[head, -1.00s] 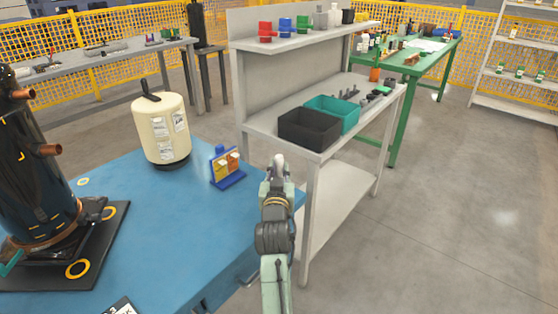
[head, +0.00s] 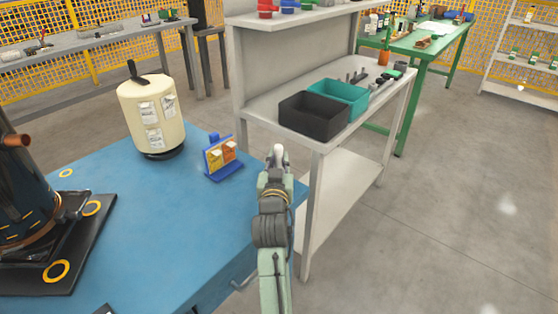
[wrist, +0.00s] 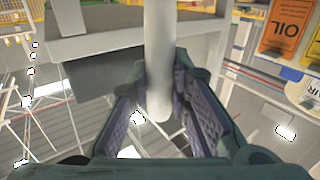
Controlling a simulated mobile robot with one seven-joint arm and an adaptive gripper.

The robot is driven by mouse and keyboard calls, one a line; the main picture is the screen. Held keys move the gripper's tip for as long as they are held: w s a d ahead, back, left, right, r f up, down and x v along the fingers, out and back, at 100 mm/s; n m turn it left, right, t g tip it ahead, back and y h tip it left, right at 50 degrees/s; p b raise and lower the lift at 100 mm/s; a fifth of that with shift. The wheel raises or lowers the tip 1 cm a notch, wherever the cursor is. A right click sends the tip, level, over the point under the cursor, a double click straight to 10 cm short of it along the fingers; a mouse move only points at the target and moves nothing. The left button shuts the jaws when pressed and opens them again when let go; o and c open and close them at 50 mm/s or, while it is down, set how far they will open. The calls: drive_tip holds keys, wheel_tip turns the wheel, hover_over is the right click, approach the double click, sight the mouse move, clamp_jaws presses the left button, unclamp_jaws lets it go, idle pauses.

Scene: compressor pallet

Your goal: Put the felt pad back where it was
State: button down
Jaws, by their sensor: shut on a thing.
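My gripper (head: 276,170) is raised near the blue table's right edge, in front of the grey workbench. In the wrist view its two ribbed fingers (wrist: 163,85) are shut on a long, pale, round-ended piece (wrist: 159,40), which I take to be the felt pad. In the head view only a small white end of this piece (head: 278,151) shows beyond the fingers. No other felt pad can be made out. The blue table (head: 175,222) carries a cream tank (head: 170,108) and a small blue stand with orange and yellow labels (head: 221,158).
A dark compressor (head: 30,200) stands on a black base at the table's left. The grey workbench (head: 262,107) bears a black bin (head: 312,117), a teal bin (head: 340,97) and small tools. Open floor lies to the right. A green table (head: 425,58) stands behind.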

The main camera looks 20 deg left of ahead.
drive_tip(key=shift+f, duration=0.1)
drive_tip(key=c, duration=1.5)
unclamp_jaws()
